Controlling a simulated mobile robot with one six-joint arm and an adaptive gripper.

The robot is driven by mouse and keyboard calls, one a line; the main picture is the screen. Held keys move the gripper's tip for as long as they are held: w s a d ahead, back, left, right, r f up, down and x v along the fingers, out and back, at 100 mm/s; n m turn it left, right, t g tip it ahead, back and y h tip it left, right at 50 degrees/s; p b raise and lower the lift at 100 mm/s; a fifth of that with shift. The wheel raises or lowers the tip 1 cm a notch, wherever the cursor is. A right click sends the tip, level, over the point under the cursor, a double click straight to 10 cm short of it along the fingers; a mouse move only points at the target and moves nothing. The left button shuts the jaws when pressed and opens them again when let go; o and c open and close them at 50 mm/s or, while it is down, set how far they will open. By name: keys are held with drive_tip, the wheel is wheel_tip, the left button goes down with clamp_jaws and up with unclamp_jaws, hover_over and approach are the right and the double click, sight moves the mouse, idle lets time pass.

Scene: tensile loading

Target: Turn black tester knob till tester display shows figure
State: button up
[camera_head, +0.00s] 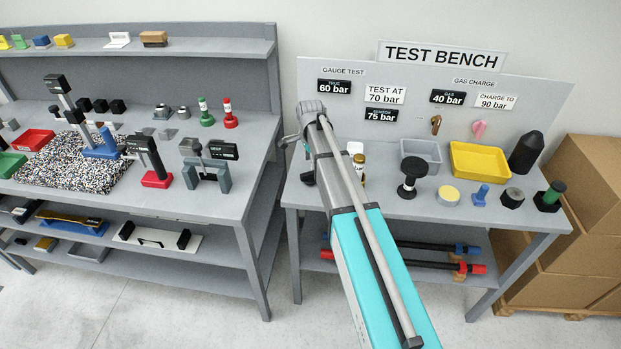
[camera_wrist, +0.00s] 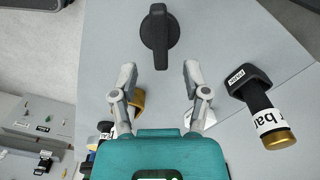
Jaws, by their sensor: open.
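The black knob (camera_wrist: 160,36) has a round base and a raised bar grip, which lies along the picture's vertical in the wrist view. My gripper (camera_wrist: 158,74) is open and empty, with its fingertips just below the knob in that view and apart from it. In the head view my arm hides much of this spot; a dark shape (camera_head: 308,178) at its left may be the knob. Dark display panels on the board read true 60 bar (camera_head: 341,86), 75 bar (camera_head: 381,115) and gas 40 bar (camera_head: 447,97). White cards read "test at 70 bar" (camera_head: 385,95) and "charge to 90 bar" (camera_head: 495,101).
A black, gold-ended gauge body (camera_wrist: 262,112) lies right of my gripper in the wrist view. A grey bin (camera_head: 421,154), yellow tray (camera_head: 480,160) and black stand (camera_head: 412,176) occupy the bench to the right. A second bench (camera_head: 215,206) stands left across a gap.

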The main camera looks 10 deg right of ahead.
sight(310, 172)
drive_tip(key=shift+f+b, duration=2.6)
drive_tip(key=shift+f, duration=0.35)
clamp_jaws()
